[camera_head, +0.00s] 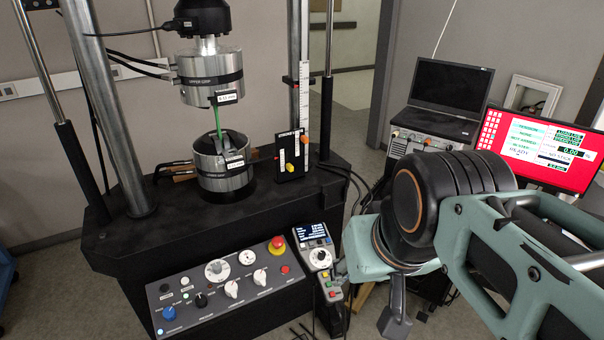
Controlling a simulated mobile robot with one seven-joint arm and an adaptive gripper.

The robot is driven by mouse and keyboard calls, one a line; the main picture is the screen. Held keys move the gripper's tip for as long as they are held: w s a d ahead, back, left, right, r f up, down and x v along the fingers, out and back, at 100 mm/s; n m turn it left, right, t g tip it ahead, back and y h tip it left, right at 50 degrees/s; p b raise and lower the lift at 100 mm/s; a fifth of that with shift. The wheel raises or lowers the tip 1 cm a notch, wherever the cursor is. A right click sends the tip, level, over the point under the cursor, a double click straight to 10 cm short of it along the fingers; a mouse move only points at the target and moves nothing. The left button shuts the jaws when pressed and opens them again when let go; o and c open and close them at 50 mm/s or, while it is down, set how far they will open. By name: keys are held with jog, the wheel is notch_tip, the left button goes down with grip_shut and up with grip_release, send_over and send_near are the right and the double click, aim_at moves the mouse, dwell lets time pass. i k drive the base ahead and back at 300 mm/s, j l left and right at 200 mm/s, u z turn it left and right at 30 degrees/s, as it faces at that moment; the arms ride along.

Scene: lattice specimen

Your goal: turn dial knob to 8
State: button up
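A sloped grey control panel (225,295) on the front of the testing machine carries several knobs. Two round white-scaled dials, a left one (217,269) and a right one (247,257), sit near its top edge. Two white pointer knobs, a left one (232,289) and a right one (260,277), sit below them. Their numbers are too small to read, and I cannot tell which is the dial knob. My gripper (394,318) points down to the right of the panel, apart from it. Its upper part is hidden by my arm, and its opening cannot be judged.
A red emergency button (277,246) sticks up at the panel's right end. A handheld controller (317,258) with a screen stands between panel and gripper. The machine's upper grip (210,77) and lower grip (222,165) hold a green specimen (217,119). A red-screened monitor (540,150) stands at the right.

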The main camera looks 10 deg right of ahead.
aim_at(322, 254)
jog(key=i+j+z, duration=0.25)
jog(key=i+l+z, duration=0.1)
jog(key=i+z, duration=0.55)
jog(key=i+l, duration=0.05)
jog(key=i, duration=0.05)
